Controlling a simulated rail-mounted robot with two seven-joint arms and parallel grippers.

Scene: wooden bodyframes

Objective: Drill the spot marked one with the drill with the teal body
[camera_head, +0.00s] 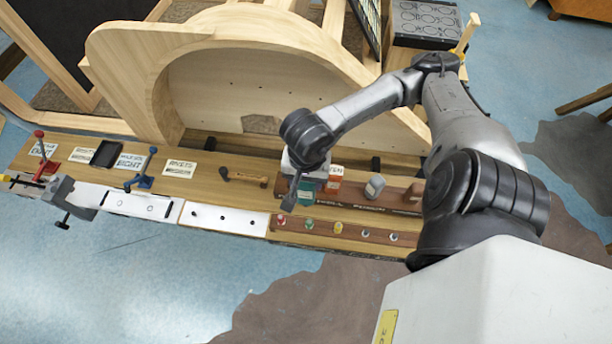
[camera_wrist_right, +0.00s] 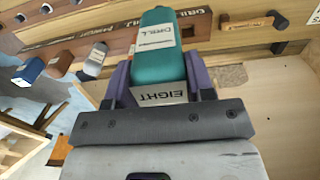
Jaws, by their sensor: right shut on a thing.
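The drill with the teal body (camera_head: 306,192) is at my right gripper (camera_head: 303,176), over the wooden rack. In the right wrist view the teal drill (camera_wrist_right: 160,48) sits between the purple fingers of my right gripper (camera_wrist_right: 158,72), which are shut on it. It carries a white label reading DRILL; a white face reading EIGHT shows below it. A white panel with dark dots (camera_head: 226,219) and a longer white panel (camera_head: 138,203) lie on the bench's front left. I cannot make out a mark reading one. My left gripper is not in view.
An orange-red block (camera_head: 334,173), a grey one (camera_head: 375,187) and a brown one (camera_head: 414,192) stand right of the teal drill. Several coloured bits line the front rail (camera_head: 357,236). A grey vise (camera_head: 58,190) is at the far left. A curved wooden frame (camera_head: 130,80) rises behind the bench.

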